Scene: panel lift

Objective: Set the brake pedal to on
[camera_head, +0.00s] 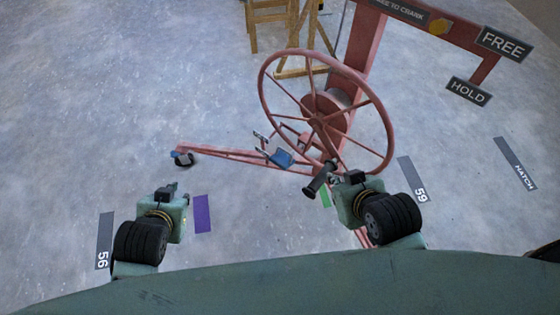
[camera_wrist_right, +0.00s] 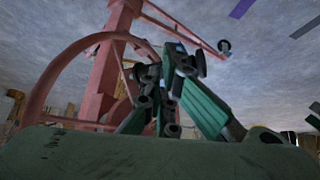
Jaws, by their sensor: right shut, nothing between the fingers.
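The blue brake pedal (camera_head: 281,158) sits low on the red panel lift, left of and below the hub of its large red handwheel (camera_head: 376,92). I cannot tell from its tilt whether it is on or off. My right gripper (camera_head: 349,179) is at the wheel's lower rim, beside the black crank handle (camera_head: 319,180), right of and nearer than the pedal. It is shut and empty; its dark green fingers show in the right wrist view (camera_wrist_right: 168,88). My left gripper (camera_head: 166,191) is left of and nearer than the pedal, apart from it; its fingers are too small to read.
A red leg with a caster (camera_head: 184,159) reaches left across the floor. FREE (camera_head: 503,43) and HOLD (camera_head: 468,92) signs hang at the upper right. A wooden stand (camera_head: 270,14) is behind. The grey floor at left is clear apart from flat markings.

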